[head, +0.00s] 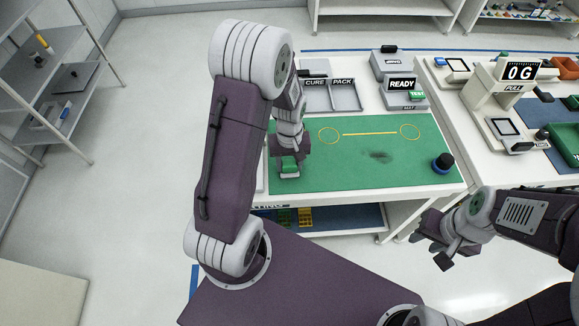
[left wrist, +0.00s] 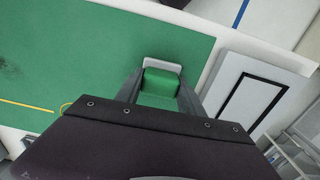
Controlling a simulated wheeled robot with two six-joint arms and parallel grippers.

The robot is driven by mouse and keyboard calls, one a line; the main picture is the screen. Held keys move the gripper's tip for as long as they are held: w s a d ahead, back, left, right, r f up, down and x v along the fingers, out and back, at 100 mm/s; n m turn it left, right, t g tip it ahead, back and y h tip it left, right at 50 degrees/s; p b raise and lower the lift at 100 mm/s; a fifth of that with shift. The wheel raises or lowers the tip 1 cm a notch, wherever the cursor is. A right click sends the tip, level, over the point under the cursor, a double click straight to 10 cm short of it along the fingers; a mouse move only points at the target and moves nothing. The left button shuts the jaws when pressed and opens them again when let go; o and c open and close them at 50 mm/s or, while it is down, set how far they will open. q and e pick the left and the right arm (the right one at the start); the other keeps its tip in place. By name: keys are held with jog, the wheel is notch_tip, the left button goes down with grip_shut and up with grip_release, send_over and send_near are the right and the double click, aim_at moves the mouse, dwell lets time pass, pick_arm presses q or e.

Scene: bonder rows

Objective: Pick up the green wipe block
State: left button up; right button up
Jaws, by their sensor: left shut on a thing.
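The green wipe block (head: 289,162) is at the left edge of the green mat (head: 350,165) in the head view, low over or on a small pale holder (head: 288,174). In the left wrist view the green block (left wrist: 161,84) sits between my left gripper's two fingers (left wrist: 161,98), with the pale holder's rim behind it. My left gripper (head: 288,158) is shut on the block. I cannot tell whether the block still touches the holder. My right gripper (head: 435,240) hangs over the floor in front of the table, away from the block; its fingers look apart and empty.
A dark round-topped bottle (head: 443,163) stands at the mat's right edge. Trays marked CURE and PACK (head: 330,97) and a READY box (head: 402,92) stand behind the mat. A pull tester (head: 500,100) is on the right-hand table. A dark smudge (head: 378,155) marks the mat.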

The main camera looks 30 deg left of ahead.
aim_at(290, 162)
pick_arm(q)
jog(key=shift+w+r, duration=0.1)
jog(key=shift+r, duration=1.85)
jog(key=w+d+r, duration=0.7)
jog(key=w, duration=0.2)
jog(key=shift+w, duration=0.1)
